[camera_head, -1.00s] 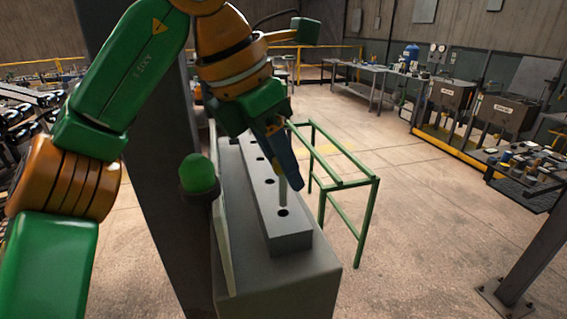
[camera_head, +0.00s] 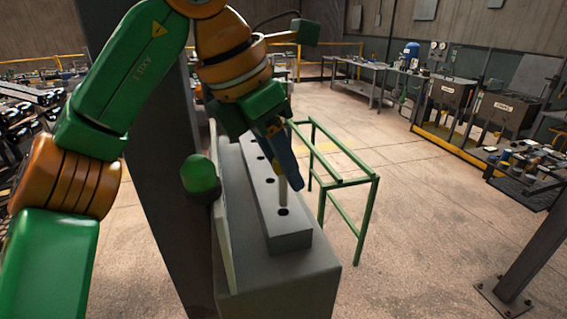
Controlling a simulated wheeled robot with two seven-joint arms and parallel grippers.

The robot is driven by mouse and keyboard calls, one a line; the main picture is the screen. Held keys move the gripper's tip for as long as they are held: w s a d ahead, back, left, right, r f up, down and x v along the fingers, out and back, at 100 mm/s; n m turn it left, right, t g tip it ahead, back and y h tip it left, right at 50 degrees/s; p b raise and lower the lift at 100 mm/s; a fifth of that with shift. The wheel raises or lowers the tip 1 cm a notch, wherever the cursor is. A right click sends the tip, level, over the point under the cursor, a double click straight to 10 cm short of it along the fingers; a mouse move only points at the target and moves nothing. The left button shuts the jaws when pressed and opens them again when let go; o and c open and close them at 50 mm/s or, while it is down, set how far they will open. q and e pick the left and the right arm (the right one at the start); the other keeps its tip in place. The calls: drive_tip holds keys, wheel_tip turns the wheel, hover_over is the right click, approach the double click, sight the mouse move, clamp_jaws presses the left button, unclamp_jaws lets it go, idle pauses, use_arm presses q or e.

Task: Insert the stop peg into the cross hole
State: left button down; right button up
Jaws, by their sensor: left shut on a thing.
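My left gripper (camera_head: 284,168) comes down over a long grey block and is shut on the stop peg (camera_head: 283,191). The peg is a slim light-grey rod, roughly upright, below the blue fingers. Its lower end shows just at or above the dark front hole (camera_head: 283,211); I cannot tell if the tip has entered. The grey block (camera_head: 290,240) has a row of dark holes in its top, partly hidden by the gripper. My right gripper is not in view.
The block lies on a grey pedestal (camera_head: 300,285) with a thin upright plate (camera_head: 224,245) on its left. A green dome (camera_head: 199,174) stands left of it. A green frame (camera_head: 345,183) stands right. Open floor lies to the right.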

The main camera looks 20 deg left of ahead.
sight(280, 185)
use_arm(q)
drive_tip(key=shift+f+b, duration=1.55)
drive_tip(key=shift+f, duration=0.55)
drive_tip(key=c, duration=0.5)
unclamp_jaws()
drive_tip(key=p+v, duration=0.2)
drive_tip(key=v, duration=0.5)
drive_tip(key=shift+s+r+p, duration=0.1)
drive_tip(key=shift+s+p, duration=0.05)
drive_tip(key=shift+p, duration=0.25)
